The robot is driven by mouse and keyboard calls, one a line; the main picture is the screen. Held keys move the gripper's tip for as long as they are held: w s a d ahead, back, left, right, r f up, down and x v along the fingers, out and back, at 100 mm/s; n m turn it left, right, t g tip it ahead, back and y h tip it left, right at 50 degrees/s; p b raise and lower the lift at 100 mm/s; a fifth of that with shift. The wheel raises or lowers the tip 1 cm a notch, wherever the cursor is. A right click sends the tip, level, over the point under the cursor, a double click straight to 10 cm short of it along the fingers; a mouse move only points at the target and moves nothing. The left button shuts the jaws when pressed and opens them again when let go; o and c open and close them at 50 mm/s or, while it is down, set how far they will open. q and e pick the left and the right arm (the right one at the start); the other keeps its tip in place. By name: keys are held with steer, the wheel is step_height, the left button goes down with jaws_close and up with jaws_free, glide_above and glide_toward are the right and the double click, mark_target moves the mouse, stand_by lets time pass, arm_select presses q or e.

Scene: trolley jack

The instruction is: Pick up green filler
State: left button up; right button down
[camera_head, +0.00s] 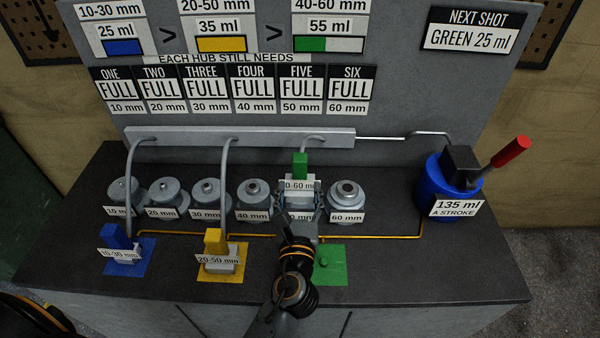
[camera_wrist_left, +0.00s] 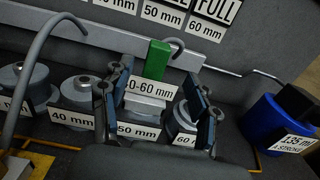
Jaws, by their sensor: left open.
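The green filler (camera_head: 300,165) stands upright on the 50 mm hub, its green block above a pale body with a label ending in "0-60 mm". A hose reaches down to it from the grey bar behind. In the left wrist view the green filler (camera_wrist_left: 157,60) shows between the fingers. My left gripper (camera_head: 298,202) is open, with one finger on each side of the filler's pale body. In the left wrist view both fingers (camera_wrist_left: 158,105) appear apart from the body, though contact is hard to judge. The green pad (camera_head: 330,266) is bare of a filler.
The blue filler (camera_head: 115,238) and yellow filler (camera_head: 216,243) stand on their pads at the front. The 40 mm hub (camera_head: 254,193) and 60 mm hub (camera_head: 346,192) flank the gripper closely. A blue pump (camera_head: 436,180) with a red-tipped lever stands right. The sign reads GREEN 25 ml.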

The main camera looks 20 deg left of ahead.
mark_target(300, 166)
arm_select(q)
steer(key=x, duration=0.3)
steer(key=shift+w+a, duration=0.1)
steer(key=shift+w, duration=0.2)
steer(key=p+x, duration=0.1)
steer(key=x, duration=0.2)
steer(key=shift+f, duration=0.1)
steer(key=x, duration=0.3)
steer(key=shift+w+a+f+p, duration=0.1)
steer(key=shift+w+f+p, duration=0.1)
steer(key=shift+w+p, duration=0.15)
steer(key=shift+w, duration=0.15)
jaws_close()
steer(key=shift+r, duration=0.15)
arm_select(e)
steer(key=shift+s+d+r, duration=0.1)
steer(key=shift+d+r, duration=0.05)
steer(key=shift+r, duration=0.35)
steer(key=shift+s+d+r, duration=0.1)
steer(key=shift+r, duration=0.35)
